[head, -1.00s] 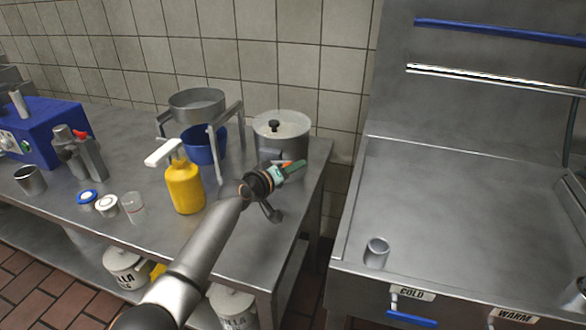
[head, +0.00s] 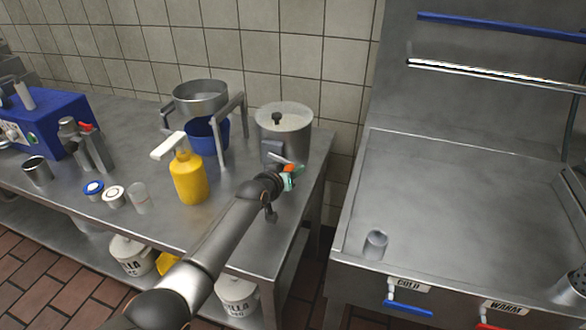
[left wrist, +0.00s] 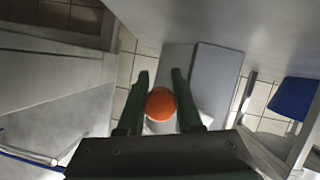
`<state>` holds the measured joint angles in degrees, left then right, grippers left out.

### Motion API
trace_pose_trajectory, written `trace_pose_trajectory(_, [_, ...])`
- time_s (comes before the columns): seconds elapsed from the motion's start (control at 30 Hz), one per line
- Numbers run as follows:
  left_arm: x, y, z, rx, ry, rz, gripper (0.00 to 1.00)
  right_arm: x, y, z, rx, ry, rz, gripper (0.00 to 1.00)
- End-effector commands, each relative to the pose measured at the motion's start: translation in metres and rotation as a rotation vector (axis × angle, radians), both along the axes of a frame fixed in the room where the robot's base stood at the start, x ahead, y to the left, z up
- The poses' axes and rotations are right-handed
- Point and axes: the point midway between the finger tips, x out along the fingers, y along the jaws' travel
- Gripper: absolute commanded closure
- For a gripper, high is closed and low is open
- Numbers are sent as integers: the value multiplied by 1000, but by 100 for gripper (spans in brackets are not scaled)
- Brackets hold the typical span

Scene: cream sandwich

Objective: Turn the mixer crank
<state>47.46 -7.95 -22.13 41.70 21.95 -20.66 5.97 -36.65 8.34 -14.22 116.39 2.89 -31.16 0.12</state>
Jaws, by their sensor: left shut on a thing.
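The mixer (head: 297,130) is a round steel drum with a lid and dark top knob, at the back right of the steel table. A grey box (head: 271,150) sits on its front side, with a thin crank arm and an orange crank knob (head: 289,168). My left gripper (head: 292,173) reaches the crank from the front left. In the left wrist view, the green fingers of the left gripper (left wrist: 161,82) are on either side of the orange knob (left wrist: 160,104), shut on it. The crank arm is mostly hidden there. My right gripper is in no view.
Left of the mixer stand a steel bowl on a frame (head: 201,97), a blue bucket (head: 203,140) and a yellow pump bottle (head: 188,178). A steel sink unit (head: 440,210) is on the right, past a narrow gap. The table's front right is clear.

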Motion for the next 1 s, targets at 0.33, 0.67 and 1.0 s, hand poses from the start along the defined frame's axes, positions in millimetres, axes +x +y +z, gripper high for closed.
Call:
trace_pose_trajectory(0.33, [0, 0, 1, -3, -1, 0, 36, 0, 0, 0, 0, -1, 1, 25])
trace_pose_trajectory(0.67, [0, 1, 0, -2, 0, 2, 36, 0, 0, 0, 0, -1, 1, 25])
trace_pose_trajectory(1.0, [0, 0, 6, -114, 35, 5, 36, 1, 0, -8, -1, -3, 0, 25])
